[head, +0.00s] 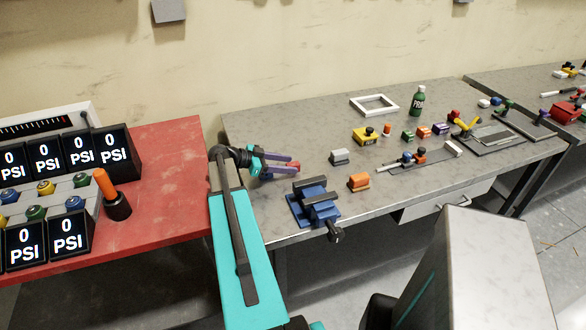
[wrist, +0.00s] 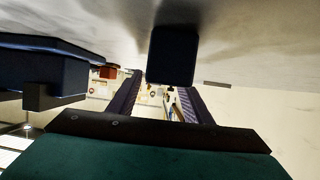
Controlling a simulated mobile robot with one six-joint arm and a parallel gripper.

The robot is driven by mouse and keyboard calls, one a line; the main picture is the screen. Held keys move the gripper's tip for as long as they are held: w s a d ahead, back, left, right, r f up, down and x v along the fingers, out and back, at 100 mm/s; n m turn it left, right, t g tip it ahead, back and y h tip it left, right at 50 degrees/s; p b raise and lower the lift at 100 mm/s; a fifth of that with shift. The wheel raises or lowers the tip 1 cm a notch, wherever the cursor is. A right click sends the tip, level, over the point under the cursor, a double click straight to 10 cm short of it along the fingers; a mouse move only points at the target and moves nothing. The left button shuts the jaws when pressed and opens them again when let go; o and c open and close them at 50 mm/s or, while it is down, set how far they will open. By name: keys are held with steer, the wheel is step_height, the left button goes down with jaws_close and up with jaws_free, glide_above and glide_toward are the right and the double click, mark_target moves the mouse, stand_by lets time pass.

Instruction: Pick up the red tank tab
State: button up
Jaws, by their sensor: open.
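I cannot pick out the red tank tab with certainty. A small red patch (head: 297,165) shows at the tips of my gripper (head: 290,163) in the head view, too small to name. My gripper is open over the left end of the grey bench, beside and behind the blue vise (head: 316,203). In the wrist view the two fingers of my gripper (wrist: 160,88) stand apart, with a dark block (wrist: 172,55) in line with the gap. I cannot tell whether they touch it. A red-orange piece (wrist: 108,72) shows left of the fingers there.
A grey block (head: 340,157) and an orange block (head: 358,182) stand right of my gripper. Further right are a yellow piece (head: 367,137), a green bottle (head: 418,101) and a white frame (head: 374,105). A red bench (head: 175,180) with gauges is left. The back left of the grey bench is clear.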

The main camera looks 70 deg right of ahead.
steer(key=c, duration=1.1)
steer(key=shift+r, duration=0.15)
steer(key=shift+c, duration=0.2)
step_height(320, 180, up, 10)
steer(key=b, duration=0.3)
